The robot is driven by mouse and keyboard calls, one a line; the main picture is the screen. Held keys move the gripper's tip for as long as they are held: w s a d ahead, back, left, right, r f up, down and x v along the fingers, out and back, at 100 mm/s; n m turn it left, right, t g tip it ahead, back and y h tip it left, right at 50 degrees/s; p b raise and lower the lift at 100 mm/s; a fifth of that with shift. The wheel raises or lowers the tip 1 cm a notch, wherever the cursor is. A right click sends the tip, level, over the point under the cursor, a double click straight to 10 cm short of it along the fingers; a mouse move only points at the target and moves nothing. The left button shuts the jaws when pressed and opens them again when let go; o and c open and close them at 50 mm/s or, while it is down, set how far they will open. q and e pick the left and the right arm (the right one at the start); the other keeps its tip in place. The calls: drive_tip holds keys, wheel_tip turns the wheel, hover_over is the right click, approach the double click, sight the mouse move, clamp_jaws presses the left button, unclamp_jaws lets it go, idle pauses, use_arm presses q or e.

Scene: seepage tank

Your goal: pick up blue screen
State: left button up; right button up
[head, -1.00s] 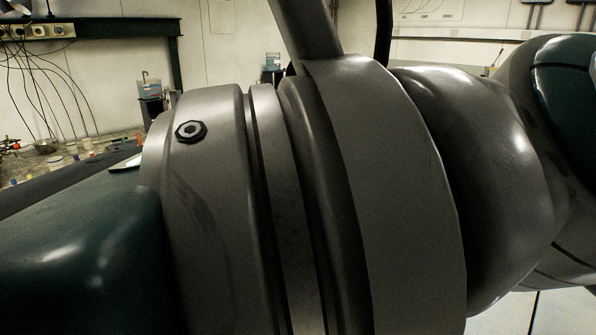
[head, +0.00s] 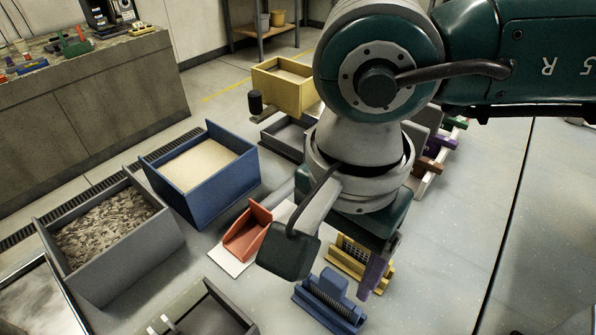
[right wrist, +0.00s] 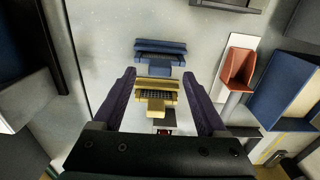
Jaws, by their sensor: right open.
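The blue screen (head: 332,298) lies on the pale floor at the lower middle of the head view, a blue piece with a ribbed or meshed face and a raised block. In the right wrist view the blue screen (right wrist: 160,50) is ahead of the fingertips, beyond a yellow screen (right wrist: 157,90). My right gripper (head: 373,278) points down near both screens; one purple finger shows. In the right wrist view my right gripper (right wrist: 158,76) has its two purple fingers wide apart, with nothing held and the yellow screen seen between them. My left gripper is not in view.
A red scoop-like piece (head: 247,232) lies on a white plate left of the screens. A blue box of sand (head: 222,187), a grey box of gravel (head: 118,262) and a yellow box (head: 283,92) stand around. Open floor (head: 450,250) is at the right.

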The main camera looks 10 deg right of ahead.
sight(334, 277)
wheel_tip(334, 277, down, 4)
drive_tip(key=shift+r, duration=0.1)
drive_tip(key=shift+d, duration=0.1)
clamp_jaws()
idle(0.5)
